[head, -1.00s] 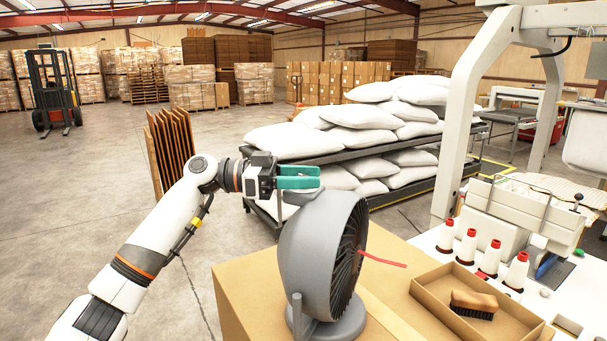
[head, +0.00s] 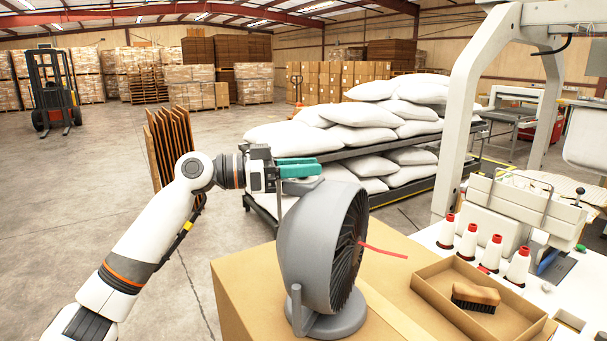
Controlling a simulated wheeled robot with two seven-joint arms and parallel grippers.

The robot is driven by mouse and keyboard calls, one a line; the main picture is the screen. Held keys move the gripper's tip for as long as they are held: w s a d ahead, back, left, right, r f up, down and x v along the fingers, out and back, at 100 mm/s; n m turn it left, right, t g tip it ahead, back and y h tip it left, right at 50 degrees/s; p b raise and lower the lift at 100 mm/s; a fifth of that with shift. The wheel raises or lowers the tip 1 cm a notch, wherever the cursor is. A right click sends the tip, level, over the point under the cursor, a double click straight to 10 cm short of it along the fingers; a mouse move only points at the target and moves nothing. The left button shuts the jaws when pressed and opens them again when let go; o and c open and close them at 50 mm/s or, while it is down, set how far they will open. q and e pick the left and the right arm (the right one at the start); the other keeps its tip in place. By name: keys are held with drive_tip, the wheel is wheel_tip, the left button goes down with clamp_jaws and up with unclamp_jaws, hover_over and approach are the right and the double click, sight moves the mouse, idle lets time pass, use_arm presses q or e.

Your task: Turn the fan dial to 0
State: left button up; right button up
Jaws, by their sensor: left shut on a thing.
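A grey round fan (head: 308,245) stands on a cardboard box (head: 243,290), its grille facing right. A red ribbon (head: 384,251) streams out from the grille to the right. My left gripper (head: 300,169), with green fingers, is at the top of the fan. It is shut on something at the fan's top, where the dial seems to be. The fingers hide most of that part, and no dial marks can be read. My right gripper does not show.
An open cardboard tray (head: 432,290) holding a brush (head: 475,297) is to the right of the fan. Several thread cones (head: 468,242) stand beyond it by a white machine. A rack of white sacks (head: 365,138) stands behind.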

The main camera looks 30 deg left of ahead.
use_arm(q)
drive_tip(key=shift+n+t+y, duration=0.4)
drive_tip(key=shift+t+y, duration=0.1)
drive_tip(key=shift+t, duration=0.1)
drive_tip(key=shift+r+n+t+y+p, duration=0.1)
drive_tip(key=shift+n+t+y+p, duration=0.3)
drive_tip(key=shift+n+t+y, duration=0.4)
drive_tip(key=n+t+y+p, duration=0.2)
drive_tip(key=y, duration=0.1)
drive_tip(key=shift+n+y, duration=0.4)
drive_tip(key=n+t+y+p, duration=0.1)
drive_tip(key=n+y, duration=0.1)
drive_tip(key=shift+d+t+y, duration=0.1)
drive_tip(key=shift+t+y, duration=0.2)
drive_tip(key=shift+y, duration=0.1)
drive_tip(key=n+y+p, duration=0.1)
drive_tip(key=n+y, duration=0.2)
drive_tip(key=y, duration=0.1)
drive_tip(key=shift+t+y, duration=0.3)
drive_tip(key=shift+n+y+p, duration=0.45)
drive_tip(key=shift+n+y, duration=1.05)
drive_tip(key=shift+y, duration=0.9)
drive_tip(key=shift+f, duration=0.2)
drive_tip(key=o, duration=1)
drive_tip(key=shift+c, duration=0.2)
